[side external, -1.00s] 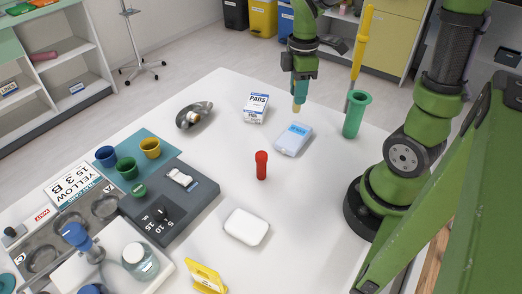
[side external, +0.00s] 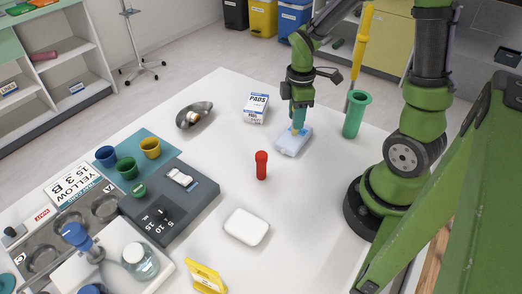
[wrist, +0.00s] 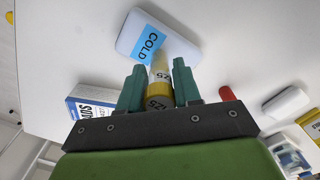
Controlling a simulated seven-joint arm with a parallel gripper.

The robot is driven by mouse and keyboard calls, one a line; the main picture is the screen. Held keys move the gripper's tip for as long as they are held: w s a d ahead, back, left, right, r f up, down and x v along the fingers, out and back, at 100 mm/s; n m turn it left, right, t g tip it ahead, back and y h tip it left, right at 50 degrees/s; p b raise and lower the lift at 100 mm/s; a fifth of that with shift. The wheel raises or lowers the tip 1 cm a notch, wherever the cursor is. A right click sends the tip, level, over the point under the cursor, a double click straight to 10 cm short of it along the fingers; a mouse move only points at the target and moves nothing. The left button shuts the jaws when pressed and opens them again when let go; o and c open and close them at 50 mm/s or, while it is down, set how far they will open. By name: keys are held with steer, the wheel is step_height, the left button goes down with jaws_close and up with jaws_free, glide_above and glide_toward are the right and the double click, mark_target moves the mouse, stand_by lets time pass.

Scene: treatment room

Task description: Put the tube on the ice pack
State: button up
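The tube (wrist: 159,74) is yellow with a pale band marked 125, and sits between my gripper's teal fingers in the wrist view. My gripper (wrist: 158,82) is shut on it. In the side view my gripper (side external: 298,122) points down over the ice pack, and the tube's yellow end (side external: 298,131) shows below the fingers. The ice pack (side external: 289,146) is pale blue-white and lies flat on the table. Its blue COLD label shows in the wrist view (wrist: 149,42). The tube's lower end overlaps the pack in both views; I cannot tell whether they touch.
A green cup (side external: 355,115) stands right of the pack, with a yellow stick-like object (side external: 361,50) behind. A PADS box (side external: 256,107) stands to the left. A red bottle (side external: 261,166) and white block (side external: 247,226) stand nearer. The table (side external: 315,205) is clear at front right.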

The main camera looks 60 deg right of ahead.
steer(key=o, duration=0.3)
steer(key=shift+r, duration=0.1)
step_height(320, 180, up, 12)
steer(key=shift+f, duration=0.1)
steer(key=s+a+r+m+t+y, duration=0.1)
steer(key=s+a+r+m+t, duration=0.1)
steer(key=a+m, duration=0.4)
steer(key=s+a+r+m+t+y, duration=0.1)
steer(key=s+a+r+m+t, duration=0.2)
steer(key=a+m+t, duration=0.2)
steer(key=shift+a+r+m, duration=0.4)
steer(key=shift+a+m, duration=0.25)
steer(key=shift+m, duration=0.35)
